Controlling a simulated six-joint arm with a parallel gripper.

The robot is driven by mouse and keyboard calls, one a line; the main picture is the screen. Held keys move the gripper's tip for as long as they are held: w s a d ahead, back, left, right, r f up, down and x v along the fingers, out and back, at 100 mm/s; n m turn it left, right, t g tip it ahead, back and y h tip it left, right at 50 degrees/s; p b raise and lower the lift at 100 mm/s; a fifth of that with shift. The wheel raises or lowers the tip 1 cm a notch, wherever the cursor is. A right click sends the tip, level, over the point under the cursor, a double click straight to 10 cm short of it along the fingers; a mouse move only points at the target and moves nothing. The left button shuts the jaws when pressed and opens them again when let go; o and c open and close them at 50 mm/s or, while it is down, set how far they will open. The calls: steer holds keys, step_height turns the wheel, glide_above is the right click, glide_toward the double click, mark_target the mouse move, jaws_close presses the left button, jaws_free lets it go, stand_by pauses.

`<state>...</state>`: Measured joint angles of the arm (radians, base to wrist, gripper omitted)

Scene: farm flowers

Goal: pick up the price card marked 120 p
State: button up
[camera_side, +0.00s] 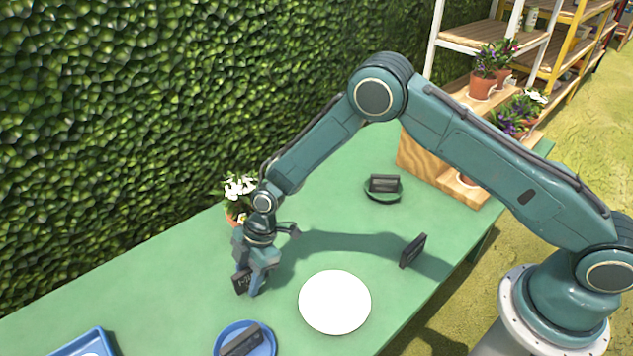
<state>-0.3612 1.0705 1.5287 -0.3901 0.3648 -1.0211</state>
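My gripper (252,282) points down over the green table, left of the white plate. A small black price card (241,281) with pale marks is right at its fingers, tilted, and partly covers them or is covered by them. I cannot tell whether the fingers are closed on it, and the marks are too small to read. Another dark card (413,250) stands on the table to the right. A third dark card (384,183) is on a dark green dish, and another (241,341) lies on a blue plate. I cannot read 120 p on any card.
The white round plate (335,302) lies right of my gripper. The blue plate (262,352) is below it and a blue tray (62,349) is at lower left. A pot of white flowers (236,186) stands close behind my gripper, by the hedge. A wooden crate (424,164) is at the back right.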

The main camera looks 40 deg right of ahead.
mark_target(246, 270)
stand_by(0.3)
jaws_close()
steer(key=shift+r, duration=0.15)
step_height(246, 270, up, 20)
stand_by(0.8)
stand_by(0.5)
